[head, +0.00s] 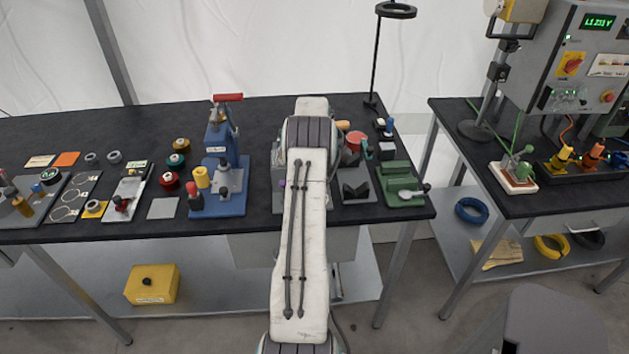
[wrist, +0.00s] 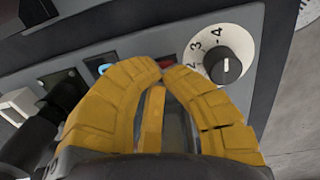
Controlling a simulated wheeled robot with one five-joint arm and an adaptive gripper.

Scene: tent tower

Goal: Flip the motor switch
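In the wrist view a grey panel (wrist: 125,45) carries a white dial with a black knob (wrist: 227,70), marked with numbers. A small red part (wrist: 165,62) shows just behind my fingertips, mostly hidden. A round blue-rimmed part (wrist: 103,69) is left of the fingertips. A dark rectangular part (wrist: 60,78) is further left. I cannot tell which of these is the motor switch. My gripper (wrist: 165,69) has yellow fingers with their tips drawn together, in front of the panel, left of the dial. Nothing shows held; contact with the panel cannot be told. In the head view my arm hides the gripper.
The black workbench (head: 130,215) holds a blue press (head: 220,165), several spools and a green tool (head: 400,185). A ring lamp (head: 395,10) stands at its back right. A control cabinet (head: 590,60) with a red-yellow knob (head: 571,64) is on the right table. A floor gap separates the tables.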

